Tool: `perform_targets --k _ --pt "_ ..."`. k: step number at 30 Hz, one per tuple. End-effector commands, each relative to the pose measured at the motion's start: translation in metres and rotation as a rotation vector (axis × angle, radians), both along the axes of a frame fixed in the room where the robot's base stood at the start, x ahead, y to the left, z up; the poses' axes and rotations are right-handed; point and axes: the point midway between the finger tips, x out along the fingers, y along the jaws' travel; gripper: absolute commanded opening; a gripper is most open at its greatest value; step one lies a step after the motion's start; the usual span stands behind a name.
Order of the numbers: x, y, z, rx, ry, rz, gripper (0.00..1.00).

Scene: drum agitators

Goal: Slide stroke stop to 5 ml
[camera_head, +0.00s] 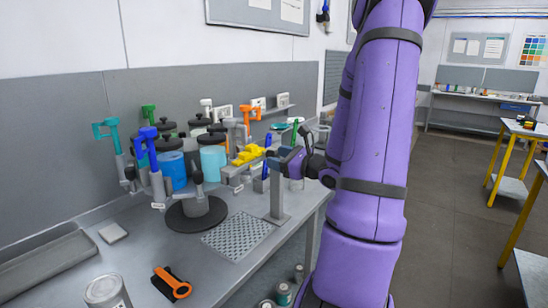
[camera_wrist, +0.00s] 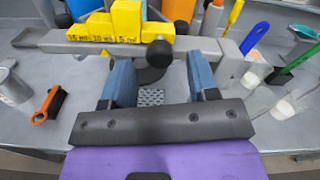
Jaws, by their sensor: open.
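A yellow stepped block (camera_wrist: 127,22) shows in the wrist view with the labels 15, 10 and 5 ml from left to right. It sits on a grey horizontal bar (camera_wrist: 80,46); the yellow piece also shows in the head view (camera_head: 248,154). A black ball knob (camera_wrist: 160,53) sticks out just right of the 5 label; I cannot tell clearly how it joins the stop. My gripper (camera_wrist: 160,66) is open, its blue fingers on either side of the knob, apart from it in the picture. In the head view my gripper (camera_head: 273,156) is beside the yellow block, partly hidden.
A perforated plate (camera_head: 238,236) lies in front. An orange-handled brush (camera_head: 172,283) and a can (camera_head: 107,291) are near the front. Tools stand at right in the wrist view.

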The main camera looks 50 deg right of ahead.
Motion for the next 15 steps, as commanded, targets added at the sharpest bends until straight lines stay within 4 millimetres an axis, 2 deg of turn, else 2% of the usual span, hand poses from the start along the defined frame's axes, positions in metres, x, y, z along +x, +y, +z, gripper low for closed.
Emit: perform_targets --k 6,15 --pt "0.017 0.001 0.000 0.001 0.000 0.001 0.54" --pt "0.020 0.002 0.000 0.000 0.001 0.000 0.54"
